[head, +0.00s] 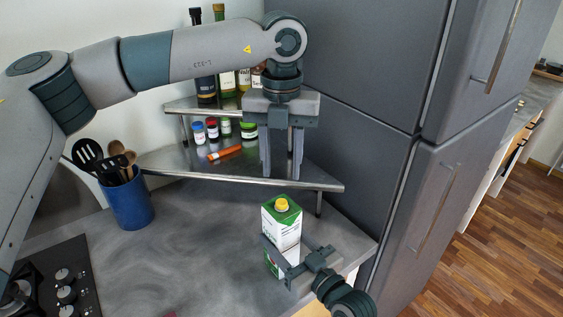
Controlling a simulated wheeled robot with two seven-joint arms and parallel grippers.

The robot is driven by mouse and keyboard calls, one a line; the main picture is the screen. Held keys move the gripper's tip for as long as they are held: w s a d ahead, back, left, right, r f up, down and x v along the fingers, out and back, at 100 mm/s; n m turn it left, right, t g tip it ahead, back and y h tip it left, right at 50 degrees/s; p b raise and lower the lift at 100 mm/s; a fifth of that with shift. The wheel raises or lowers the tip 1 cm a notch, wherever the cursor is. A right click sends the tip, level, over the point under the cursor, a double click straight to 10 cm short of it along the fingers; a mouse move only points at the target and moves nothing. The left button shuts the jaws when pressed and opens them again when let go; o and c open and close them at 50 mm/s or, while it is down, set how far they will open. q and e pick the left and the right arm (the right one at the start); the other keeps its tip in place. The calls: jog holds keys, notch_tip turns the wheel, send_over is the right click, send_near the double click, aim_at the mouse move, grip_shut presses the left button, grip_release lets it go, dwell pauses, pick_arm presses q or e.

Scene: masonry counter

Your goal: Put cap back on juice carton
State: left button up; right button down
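The juice carton (281,228), white and green, stands upright on the grey counter near its right end. A yellow cap (282,204) shows on its green top; I cannot tell whether it is screwed down. My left gripper (282,173) points down above and behind the carton in the picture. Its two fingers are apart, with nothing visible between them. My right gripper (285,240) comes in from the lower right, with its fingers on two sides of the carton at mid-height. It seems closed on the carton; the far finger is partly hidden.
A two-level metal corner shelf (240,170) behind holds bottles, small jars (212,129) and an orange tube (225,152). A blue utensil pot (127,203) and a black hob (60,285) are on the left. A grey fridge (345,110) borders the right. The counter's middle is clear.

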aim_at(281, 201)
pick_arm(q)
jog(key=shift+f, duration=4)
jog(key=shift+c, duration=0.6)
grip_shut()
